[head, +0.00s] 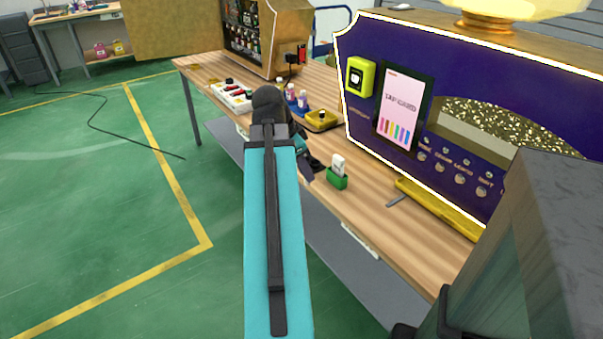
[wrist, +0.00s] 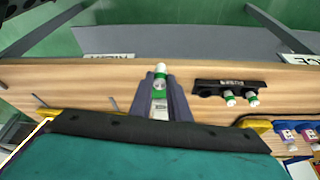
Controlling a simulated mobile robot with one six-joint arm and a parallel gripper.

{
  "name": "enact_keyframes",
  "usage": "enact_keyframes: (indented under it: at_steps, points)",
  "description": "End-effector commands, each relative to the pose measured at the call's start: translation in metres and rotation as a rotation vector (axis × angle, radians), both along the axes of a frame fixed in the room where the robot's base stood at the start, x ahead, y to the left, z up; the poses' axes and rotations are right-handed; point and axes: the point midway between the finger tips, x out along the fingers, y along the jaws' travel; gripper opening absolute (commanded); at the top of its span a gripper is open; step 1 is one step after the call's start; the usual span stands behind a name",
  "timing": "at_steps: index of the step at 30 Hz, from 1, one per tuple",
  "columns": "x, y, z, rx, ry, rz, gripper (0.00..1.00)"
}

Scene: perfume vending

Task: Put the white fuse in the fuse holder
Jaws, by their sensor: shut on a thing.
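A white piece with a green lower part (head: 338,176), which I take as the white fuse, shows just right of my gripper (head: 313,168) in the head view. In the wrist view, the white-and-green piece (wrist: 160,77) is between the two dark fingers of my gripper (wrist: 161,97), which are shut on it. It is over the table's wooden top; whether its base touches the wood cannot be told. A black holder (wrist: 208,87) with two white-and-green pieces lies right of the gripper in the wrist view; it may be the fuse holder. My arm hides it in the head view.
The purple machine (head: 375,45) with a screen stands behind. A yellow tray (head: 321,119) and a blue tray of bottles (head: 298,106) stand on the wooden table (head: 370,215). A white switch strip (head: 232,94) is farther off.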

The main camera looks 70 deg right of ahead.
Motion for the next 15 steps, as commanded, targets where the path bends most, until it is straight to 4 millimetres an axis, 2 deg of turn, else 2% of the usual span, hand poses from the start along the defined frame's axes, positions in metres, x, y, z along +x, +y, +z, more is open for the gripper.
enact_keyframes:
  at_steps: [5, 8, 11, 15]
  points:
    - [0.005, 0.001, 0.001, 0.0, -0.001, 0.017, 0.0]
    - [0.016, 0.005, 0.003, -0.001, -0.001, 0.052, 0.0]
    - [0.033, 0.01, 0.006, 0.0, 0.0, 0.109, 0.0]
    - [0.066, 0.022, 0.011, -0.001, 0.0, 0.226, 0.0]
